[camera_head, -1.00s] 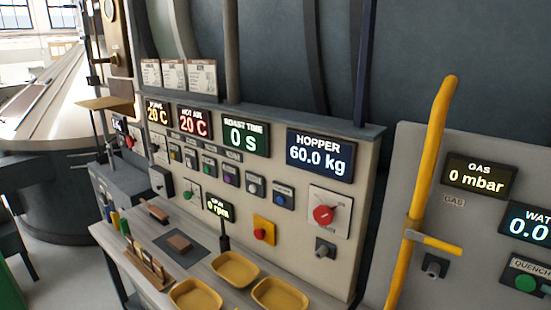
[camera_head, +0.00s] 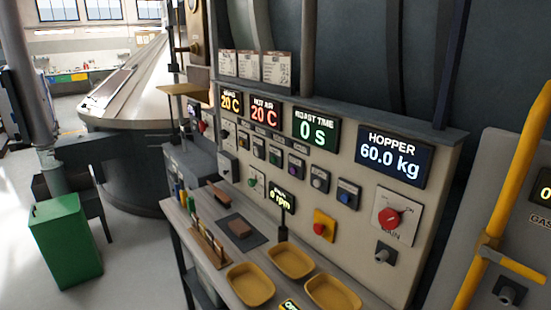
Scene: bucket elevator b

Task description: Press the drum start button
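The control panel (camera_head: 375,150) stands above a work shelf. A row of small square buttons in several colours runs across it, among them a purple one (camera_head: 296,166), a white one (camera_head: 319,179) and a blue one (camera_head: 347,193). A green button (camera_head: 253,182) sits on a pale plate left of the small rpm display (camera_head: 281,199), which reads 0 rpm. The button labels are too small to read, so I cannot tell which is the drum start button. My gripper is not in view.
Yellow trays (camera_head: 291,260) and a dark mat (camera_head: 239,231) lie on the shelf below the panel. A red emergency-style button (camera_head: 319,229) and red knob (camera_head: 389,217) are at right. A yellow pipe (camera_head: 510,185) stands far right. A green bin (camera_head: 66,240) stands on open floor at left.

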